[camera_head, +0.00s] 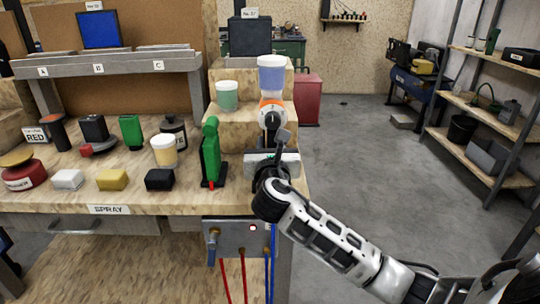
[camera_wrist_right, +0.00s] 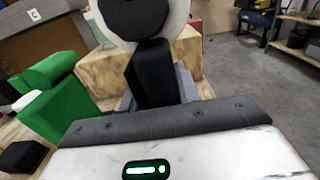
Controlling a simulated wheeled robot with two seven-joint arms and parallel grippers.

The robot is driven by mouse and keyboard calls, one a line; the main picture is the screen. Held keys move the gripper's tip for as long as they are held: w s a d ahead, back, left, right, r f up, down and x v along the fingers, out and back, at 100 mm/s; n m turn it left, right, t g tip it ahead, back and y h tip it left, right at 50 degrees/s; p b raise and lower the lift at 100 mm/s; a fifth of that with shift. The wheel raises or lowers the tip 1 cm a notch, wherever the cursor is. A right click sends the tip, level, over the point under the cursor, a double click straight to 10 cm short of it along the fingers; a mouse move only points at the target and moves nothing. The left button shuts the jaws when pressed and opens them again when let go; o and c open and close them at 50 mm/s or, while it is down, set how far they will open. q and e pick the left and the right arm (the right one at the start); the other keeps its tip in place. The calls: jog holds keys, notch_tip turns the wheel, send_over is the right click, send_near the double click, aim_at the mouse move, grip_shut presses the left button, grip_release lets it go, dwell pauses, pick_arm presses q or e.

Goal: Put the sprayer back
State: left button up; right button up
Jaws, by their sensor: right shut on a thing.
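The sprayer has a blue-tinted translucent cup (camera_head: 271,78) with a white lid on top, an orange and white ring below it and a dark body. My right gripper (camera_head: 272,160) is shut on its lower part and holds it upright, in front of the wooden steps at the bench's right end. In the right wrist view, the sprayer's black handle (camera_wrist_right: 152,75) rises from behind my gripper's dark edge, with a white and black round part above. My left gripper is not in view.
A green upright tool (camera_head: 211,155) stands on the bench just left of my right gripper. A green-tinted cup (camera_head: 227,96) sits on a wooden step. Open floor lies to the right, before a shelf rack (camera_head: 490,105).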

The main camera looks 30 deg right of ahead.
jog(key=shift+a+f, duration=0.1)
jog(key=shift+f, duration=0.8)
jog(key=shift+f, duration=0.15)
jog(key=o, duration=0.7)
jog(key=shift+f, duration=0.1)
jog(key=shift+c, duration=0.2)
